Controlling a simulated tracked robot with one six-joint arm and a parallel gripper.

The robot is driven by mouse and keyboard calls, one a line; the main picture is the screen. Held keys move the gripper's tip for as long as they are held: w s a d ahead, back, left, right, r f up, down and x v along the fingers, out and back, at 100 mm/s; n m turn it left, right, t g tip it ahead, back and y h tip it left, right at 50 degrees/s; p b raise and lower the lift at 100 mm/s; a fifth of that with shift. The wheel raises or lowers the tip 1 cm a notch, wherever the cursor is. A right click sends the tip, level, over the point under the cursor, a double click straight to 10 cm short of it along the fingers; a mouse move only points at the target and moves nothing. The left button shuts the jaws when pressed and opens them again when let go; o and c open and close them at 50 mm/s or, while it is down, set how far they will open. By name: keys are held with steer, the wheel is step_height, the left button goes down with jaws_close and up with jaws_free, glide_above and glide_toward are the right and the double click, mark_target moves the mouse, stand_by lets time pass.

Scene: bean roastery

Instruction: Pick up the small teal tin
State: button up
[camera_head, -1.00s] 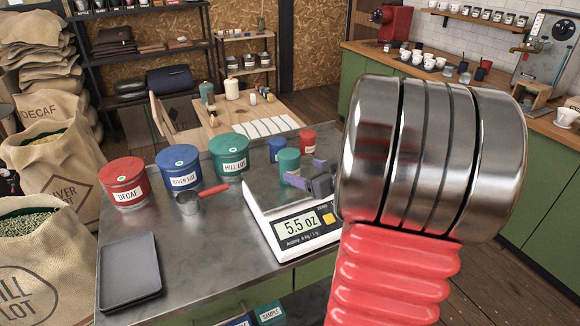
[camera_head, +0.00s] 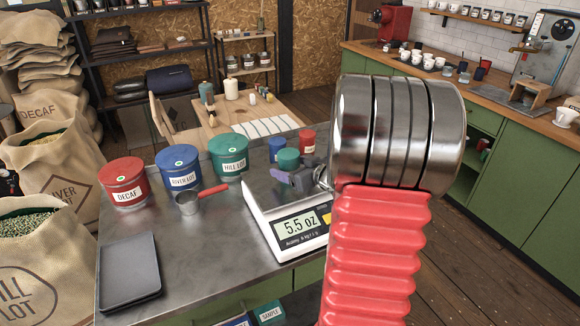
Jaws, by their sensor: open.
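The small teal tin (camera_head: 288,157) stands at the far side of the steel counter, by the back of the white scale. Its lid and upper part show; its lower part is hidden behind my gripper. My gripper (camera_head: 290,169), with grey and purple fingers, is open at the near side of the tin, over the scale. The picture does not show clearly whether the fingers touch the tin or stand around it.
The scale (camera_head: 291,244) reads 5.5 oz. A small blue tin (camera_head: 276,146) and a small red tin (camera_head: 307,140) stand close behind the teal one. Larger red (camera_head: 124,185), blue (camera_head: 180,170) and teal (camera_head: 229,159) tins, a scoop (camera_head: 189,203) and a dark tray (camera_head: 129,272) are left.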

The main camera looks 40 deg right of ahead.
steer(key=x, duration=0.5)
stand_by(0.5)
steer(key=c, duration=1.3)
steer(key=shift+r, duration=5.1)
